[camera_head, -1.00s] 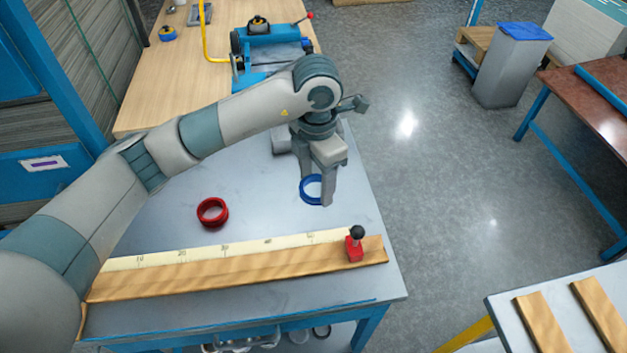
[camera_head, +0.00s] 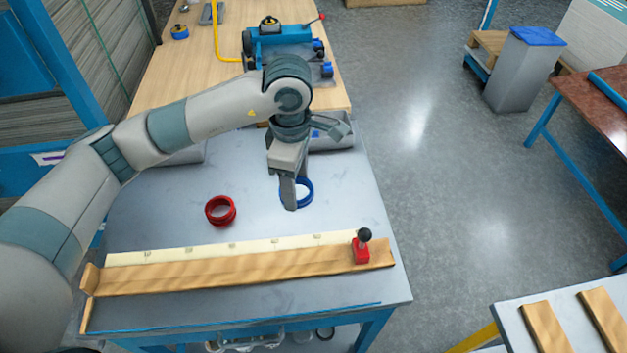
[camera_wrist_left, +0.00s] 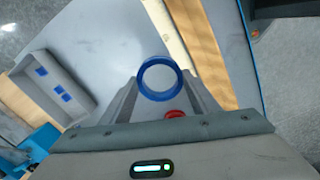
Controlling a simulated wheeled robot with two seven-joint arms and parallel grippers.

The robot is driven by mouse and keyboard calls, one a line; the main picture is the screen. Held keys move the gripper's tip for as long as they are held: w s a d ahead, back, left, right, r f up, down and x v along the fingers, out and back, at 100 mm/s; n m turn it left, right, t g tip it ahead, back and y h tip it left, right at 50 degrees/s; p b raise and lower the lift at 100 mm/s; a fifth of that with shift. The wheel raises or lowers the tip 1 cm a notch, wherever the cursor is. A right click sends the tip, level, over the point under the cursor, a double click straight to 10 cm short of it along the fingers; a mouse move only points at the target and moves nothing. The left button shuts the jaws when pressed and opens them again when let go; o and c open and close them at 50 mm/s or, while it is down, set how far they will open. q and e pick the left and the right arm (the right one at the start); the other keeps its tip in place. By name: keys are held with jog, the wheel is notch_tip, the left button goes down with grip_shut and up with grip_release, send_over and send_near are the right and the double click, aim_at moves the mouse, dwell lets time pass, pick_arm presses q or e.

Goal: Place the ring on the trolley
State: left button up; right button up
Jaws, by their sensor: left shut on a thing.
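A blue ring (camera_head: 308,193) is between the fingers of my left gripper (camera_head: 293,194), over the grey worktable (camera_head: 160,215). In the left wrist view the blue ring (camera_wrist_left: 160,95) stands out at the fingertips, with a finger on each side. The gripper is shut on it. I cannot tell whether the ring touches the tabletop. A red ring (camera_head: 220,211) lies on the table to the left, partly hidden in the wrist view (camera_wrist_left: 174,113). A grey-topped surface with wooden strips (camera_head: 511,323) at the lower right may be the trolley. My right gripper is not in view.
A wooden rail with a scale (camera_head: 235,273) lies along the table's front, with a red stop (camera_head: 361,252) at its right end. A grey tray (camera_head: 335,135) and a blue machine (camera_head: 283,45) stand behind. Open floor (camera_head: 455,200) lies to the right.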

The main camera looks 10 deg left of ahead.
pick_arm(q)
jog(key=s+a+r+m, duration=0.2)
jog(key=s+a+m, duration=0.4)
jog(key=m, duration=1)
jog(key=shift+s+a+m, duration=0.35)
jog(key=shift+a+m, duration=0.05)
jog(key=shift+a, duration=1.45)
